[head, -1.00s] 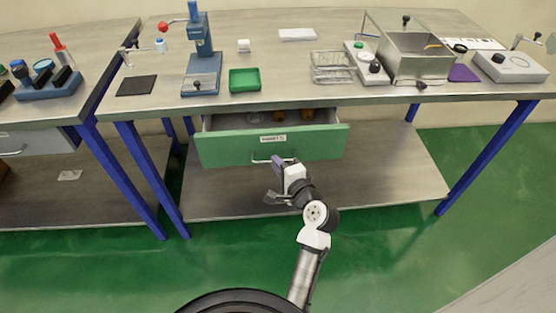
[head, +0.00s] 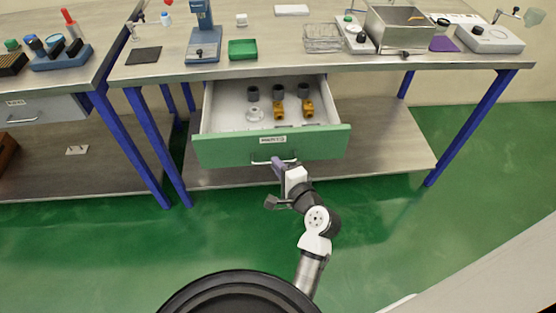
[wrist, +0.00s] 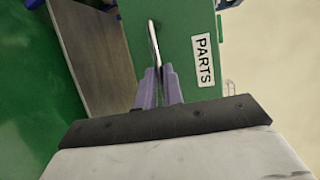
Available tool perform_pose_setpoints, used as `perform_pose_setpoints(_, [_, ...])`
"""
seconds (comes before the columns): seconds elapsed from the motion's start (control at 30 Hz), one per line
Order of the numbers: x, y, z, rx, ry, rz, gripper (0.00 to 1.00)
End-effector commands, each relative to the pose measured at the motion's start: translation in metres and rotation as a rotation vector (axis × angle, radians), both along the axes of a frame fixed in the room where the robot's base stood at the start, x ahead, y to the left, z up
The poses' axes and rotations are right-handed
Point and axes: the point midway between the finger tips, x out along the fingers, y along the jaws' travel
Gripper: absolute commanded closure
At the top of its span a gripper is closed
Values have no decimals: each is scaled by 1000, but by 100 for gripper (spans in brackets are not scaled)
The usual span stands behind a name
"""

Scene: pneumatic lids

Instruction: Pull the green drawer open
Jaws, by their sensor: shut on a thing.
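The green drawer (head: 215,151) hangs under the middle workbench and stands well out from it, with its inside in view. Its front carries a PARTS label, which also shows in the wrist view (wrist: 202,60). The drawer's metal bar handle (head: 262,162) is on the front, below the label; it also shows in the wrist view (wrist: 153,42). My gripper (head: 279,164) is at the handle, in front of the drawer. In the wrist view the purple fingers (wrist: 158,86) are shut on the handle bar.
Inside the drawer lie several dark and brass fittings (head: 279,109) and a white round part (head: 255,114). Blue legs (head: 148,150) stand on both sides. The green floor in front is clear.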

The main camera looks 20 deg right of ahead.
Motion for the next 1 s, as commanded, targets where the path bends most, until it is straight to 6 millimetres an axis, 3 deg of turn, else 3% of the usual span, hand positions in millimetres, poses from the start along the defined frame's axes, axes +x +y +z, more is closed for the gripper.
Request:
perform_pose_setpoints(0.57, [-8,2,0,0,0,-1,100])
perform_pose_setpoints(0.6, [-8,2,0,0,0,-1,89])
perform_pose_setpoints(0.73, [-8,2,0,0,0,-1,72])
perform_pose_setpoints(1.0, [-8,2,0,0,0,0,70])
